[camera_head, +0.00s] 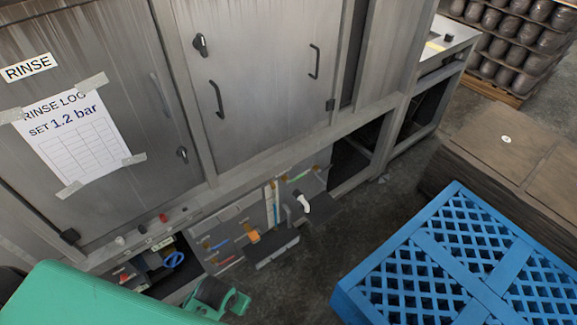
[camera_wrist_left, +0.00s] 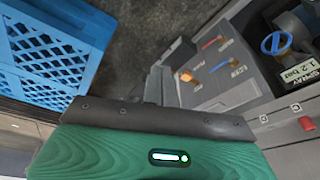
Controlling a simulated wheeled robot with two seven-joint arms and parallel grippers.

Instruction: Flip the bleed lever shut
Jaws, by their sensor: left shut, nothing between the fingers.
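A low grey panel carries small coloured levers with labels too small to read. A white-tipped handle (camera_head: 303,203) juts out further right. I cannot tell which of these is the bleed lever. My left gripper (camera_wrist_left: 157,88) is shut and empty; in the left wrist view it is left of the orange lever, apart from it. Its green arm fills the lower left of the head view. My right gripper is not in view.
A blue wheel (camera_head: 173,260) sits in a recess left of the levers, below a red knob (camera_head: 163,217). Grey cabinet doors (camera_head: 250,75) rise above. A blue crate (camera_head: 347,292) stands at the right. Open floor (camera_head: 365,215) lies between crate and cabinet.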

